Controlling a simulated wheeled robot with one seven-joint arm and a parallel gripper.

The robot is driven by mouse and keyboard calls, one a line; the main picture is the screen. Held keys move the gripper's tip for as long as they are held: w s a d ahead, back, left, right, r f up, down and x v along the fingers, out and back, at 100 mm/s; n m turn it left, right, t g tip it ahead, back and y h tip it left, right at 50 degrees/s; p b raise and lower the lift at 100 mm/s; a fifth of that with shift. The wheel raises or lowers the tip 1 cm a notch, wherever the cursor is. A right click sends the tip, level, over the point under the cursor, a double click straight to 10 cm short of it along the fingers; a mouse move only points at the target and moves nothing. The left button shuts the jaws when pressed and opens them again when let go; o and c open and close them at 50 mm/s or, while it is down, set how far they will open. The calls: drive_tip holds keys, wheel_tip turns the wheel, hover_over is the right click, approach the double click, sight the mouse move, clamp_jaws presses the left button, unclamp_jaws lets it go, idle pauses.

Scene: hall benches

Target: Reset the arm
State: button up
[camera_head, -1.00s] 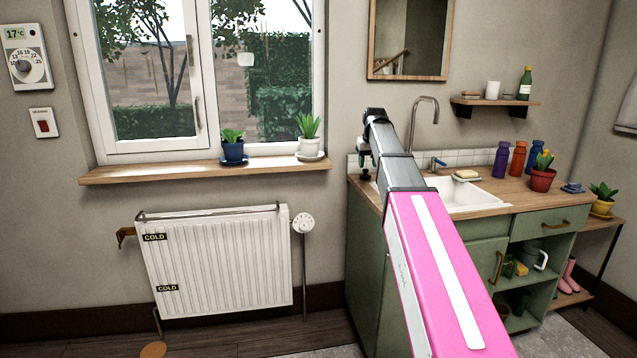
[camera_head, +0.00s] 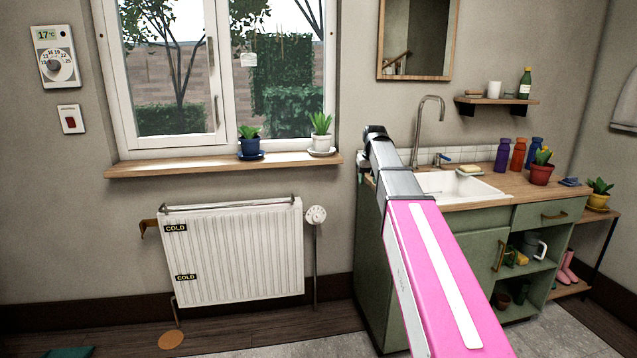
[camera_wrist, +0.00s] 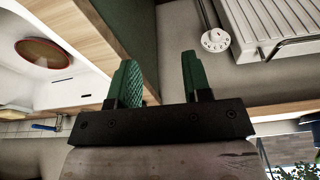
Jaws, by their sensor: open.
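My pink and grey arm (camera_head: 436,265) reaches forward from the bottom of the head view, in front of the green sink cabinet. Its far end is at the left edge of the counter, and the fingers are hard to make out there. In the wrist view my gripper (camera_wrist: 158,80) has its two green fingers apart with nothing between them. The wooden counter edge (camera_wrist: 84,32) and white sink (camera_wrist: 60,72) lie to the left of the fingers. The radiator (camera_wrist: 275,25) and its valve knob (camera_wrist: 215,40) are beyond them to the right.
The sink cabinet (camera_head: 378,285) stands close to my arm. Bottles (camera_head: 518,155) and a red potted plant (camera_head: 541,172) stand on the counter. A window sill (camera_head: 215,168) with two potted plants (camera_head: 321,135) is above the radiator (camera_head: 240,255). Floor at the lower left looks mostly clear.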

drive_tip(key=s+f+m+g, duration=0.1)
drive_tip(key=s+f+g, duration=0.1)
drive_tip(key=s+f, duration=2.9)
wheel_tip(320, 180, down, 4)
drive_tip(key=shift+d+r+m+g, duration=0.1)
drive_tip(key=shift+d+m+g, duration=0.05)
drive_tip(key=shift+m+g, duration=0.15)
